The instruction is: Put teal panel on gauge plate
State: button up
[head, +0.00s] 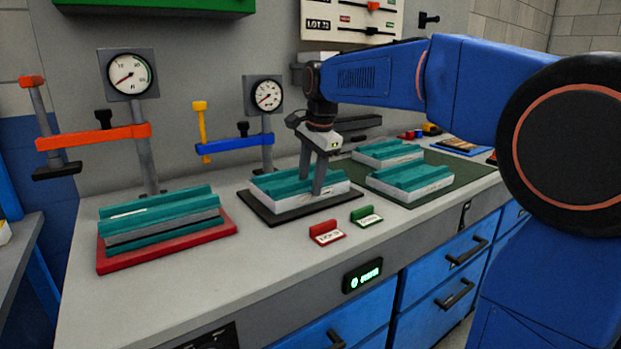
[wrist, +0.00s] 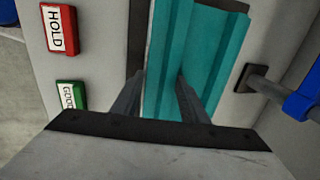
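A teal-topped panel with a pale core (head: 272,187) lies over the dark plate (head: 262,211) in front of the middle gauge (head: 264,95). It also shows in the wrist view (wrist: 165,60). My gripper (head: 312,185) points down at this panel. One finger hangs at its front edge and the other stands among the ribs on its top. In the wrist view my fingers (wrist: 162,80) are apart, with part of the panel between them. I cannot tell whether they press on it.
Two more teal panels (head: 410,180) lie on a green mat (head: 455,168) at right. A red plate (head: 115,266) at left bears stacked teal and grey pieces under an orange clamp (head: 95,137). A blue clamp arm (head: 235,145) stands behind the dark plate. HOLD (wrist: 58,30) and green (wrist: 70,95) signs stand in front.

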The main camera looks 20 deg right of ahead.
jog(key=o, duration=0.3)
jog(key=shift+r, duration=0.15)
jog(key=v, duration=1.2)
jog(key=shift+s, duration=0.1)
